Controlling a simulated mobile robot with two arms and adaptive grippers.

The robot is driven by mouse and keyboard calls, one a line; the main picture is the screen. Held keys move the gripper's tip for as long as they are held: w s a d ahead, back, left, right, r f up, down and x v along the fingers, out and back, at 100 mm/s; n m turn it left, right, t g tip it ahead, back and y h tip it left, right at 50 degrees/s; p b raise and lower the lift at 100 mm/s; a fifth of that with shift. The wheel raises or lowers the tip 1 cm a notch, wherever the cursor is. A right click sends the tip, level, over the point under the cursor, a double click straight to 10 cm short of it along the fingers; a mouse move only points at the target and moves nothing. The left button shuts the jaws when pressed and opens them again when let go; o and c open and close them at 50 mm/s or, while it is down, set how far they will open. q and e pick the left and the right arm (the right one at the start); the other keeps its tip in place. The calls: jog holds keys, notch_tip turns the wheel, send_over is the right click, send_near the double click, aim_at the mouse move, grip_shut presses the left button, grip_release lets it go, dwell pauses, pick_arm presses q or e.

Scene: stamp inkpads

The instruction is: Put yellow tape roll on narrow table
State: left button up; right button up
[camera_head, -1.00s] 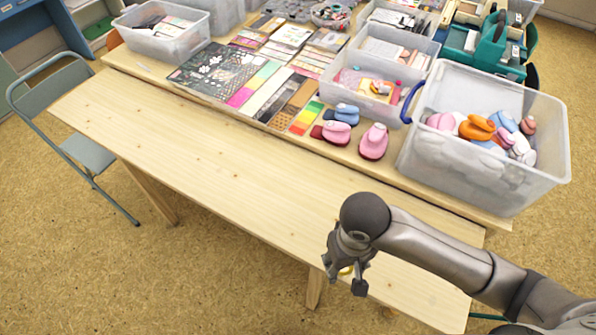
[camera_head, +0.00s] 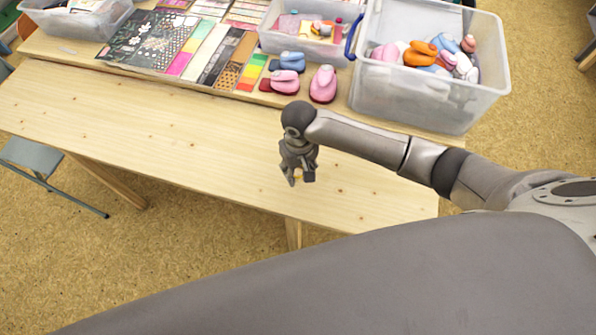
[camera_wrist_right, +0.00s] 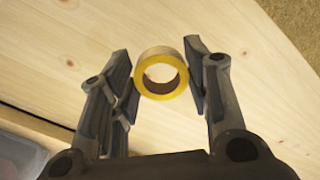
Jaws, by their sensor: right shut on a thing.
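The yellow tape roll (camera_wrist_right: 155,54) is a small ring with a brown inner core. In the right wrist view it sits between the two fingers of my right gripper (camera_wrist_right: 157,60). In the head view my right gripper (camera_head: 301,180) hangs over the narrow table (camera_head: 130,125), a bare pale wooden top, near its front edge. Only a speck of yellow shows at the fingertips there. My right gripper is shut on the tape roll. I cannot tell whether the roll touches the tabletop. My left gripper is not in view.
Behind the narrow table, a second table holds pink punches (camera_head: 323,84), patterned sheets (camera_head: 150,40) and a clear bin (camera_head: 420,100) of colourful punches. A grey chair (camera_head: 35,155) stands at the left. The narrow table's top is otherwise clear.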

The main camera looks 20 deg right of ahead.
aim_at(298, 174)
jog(key=shift+w+f, duration=0.4)
jog(key=shift+w+d+f, duration=0.1)
jog(key=shift+w+f, duration=0.05)
jog(key=shift+f, duration=1.55)
jog(key=shift+f, duration=0.2)
jog(key=o, duration=0.8)
jog(key=shift+r, duration=0.1)
notch_tip(298, 174, up, 12)
jog(key=shift+r, duration=0.1)
